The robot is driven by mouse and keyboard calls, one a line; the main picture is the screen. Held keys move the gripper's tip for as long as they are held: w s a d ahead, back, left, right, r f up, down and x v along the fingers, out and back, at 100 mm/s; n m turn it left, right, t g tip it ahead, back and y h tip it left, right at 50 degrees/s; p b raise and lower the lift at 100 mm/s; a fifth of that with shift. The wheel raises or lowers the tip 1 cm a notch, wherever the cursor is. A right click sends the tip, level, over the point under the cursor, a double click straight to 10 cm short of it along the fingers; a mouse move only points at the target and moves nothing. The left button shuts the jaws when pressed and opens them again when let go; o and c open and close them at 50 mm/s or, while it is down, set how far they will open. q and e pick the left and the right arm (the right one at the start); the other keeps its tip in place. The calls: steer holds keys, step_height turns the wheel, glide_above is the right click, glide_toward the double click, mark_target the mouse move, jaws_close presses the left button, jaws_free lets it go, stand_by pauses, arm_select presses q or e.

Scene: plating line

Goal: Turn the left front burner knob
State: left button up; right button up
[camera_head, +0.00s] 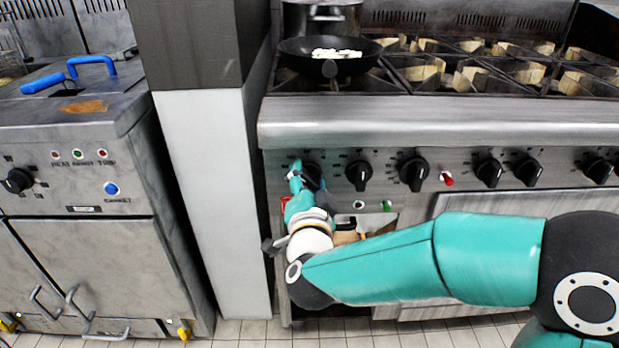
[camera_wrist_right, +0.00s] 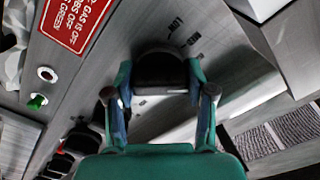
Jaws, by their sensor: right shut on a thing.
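The left front burner knob (camera_head: 311,173) is a black dial at the left end of the stove's front panel. My right gripper (camera_head: 296,177) is at this knob and partly covers it in the head view. In the right wrist view the knob (camera_wrist_right: 161,72) sits between the two fingers of my right gripper (camera_wrist_right: 163,92), which is shut on it. The knob's pointer is hidden, so I cannot tell its setting. My left gripper is not in view.
More black knobs (camera_head: 358,174) run along the panel to the right. A black pan (camera_head: 300,52) with white food stands on the left front burner. A white-sided pillar (camera_head: 205,190) stands close on the left, then a fryer unit (camera_head: 90,250).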

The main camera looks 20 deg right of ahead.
steer(key=shift+f, duration=0.3)
steer(key=o, duration=1.1)
steer(key=shift+c, duration=0.2)
steer(key=shift+o, duration=0.4)
steer(key=shift+r, duration=0.1)
steer(key=shift+s+r, duration=0.1)
steer(key=v, duration=1.1)
steer(key=shift+s+a, duration=0.2)
steer(key=shift+s, duration=0.15)
steer(key=shift+d, duration=0.1)
